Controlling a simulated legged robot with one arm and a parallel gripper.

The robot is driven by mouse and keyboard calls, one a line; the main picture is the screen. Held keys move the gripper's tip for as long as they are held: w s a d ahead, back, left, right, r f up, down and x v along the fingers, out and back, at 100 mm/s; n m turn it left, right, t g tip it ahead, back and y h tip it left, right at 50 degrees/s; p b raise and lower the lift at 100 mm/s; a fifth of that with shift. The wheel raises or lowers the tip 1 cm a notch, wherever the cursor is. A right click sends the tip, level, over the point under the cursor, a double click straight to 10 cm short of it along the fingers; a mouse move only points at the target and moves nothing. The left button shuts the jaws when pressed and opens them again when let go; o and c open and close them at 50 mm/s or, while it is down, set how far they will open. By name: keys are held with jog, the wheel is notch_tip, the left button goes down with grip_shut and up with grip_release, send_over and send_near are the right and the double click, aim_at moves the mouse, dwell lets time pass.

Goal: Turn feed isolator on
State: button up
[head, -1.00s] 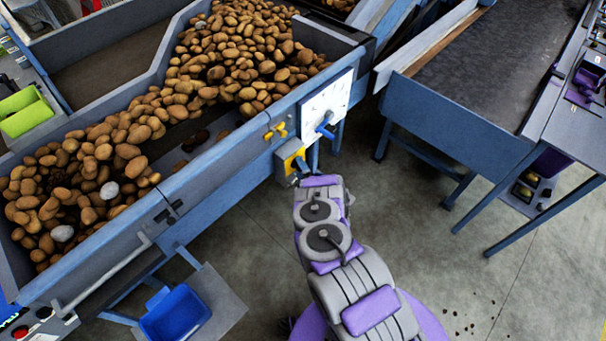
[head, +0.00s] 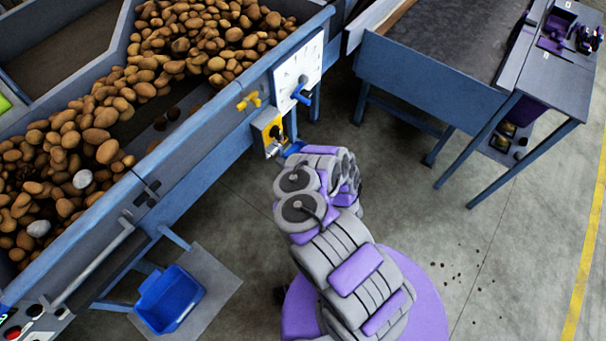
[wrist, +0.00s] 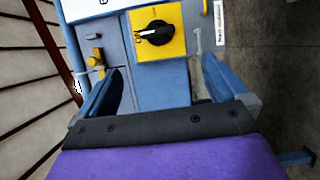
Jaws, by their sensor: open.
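The feed isolator is a yellow plate (head: 262,124) with a black rotary knob, on the side of the blue potato hopper. In the wrist view the plate (wrist: 175,46) and its black knob (wrist: 155,33) lie just ahead of my gripper (wrist: 160,66). A white mark runs along the knob, and small lettering beside it looks like "ON". The two blue fingers are apart, with nothing between them, and the knob is beyond their tips. In the head view my gripper (head: 292,149) is mostly hidden by my arm, close to the plate's lower edge.
A white dial panel (head: 310,56) with a blue handle (head: 301,95) is above and right of the isolator. A yellow valve handle (head: 249,101) is at its upper left. A blue bin (head: 170,299) stands lower left. Open floor lies right of my arm.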

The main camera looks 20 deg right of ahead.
jog(key=shift+b+v, duration=0.7)
jog(key=shift+v, duration=0.9)
jog(key=shift+a, duration=0.1)
jog(key=shift+w, duration=0.1)
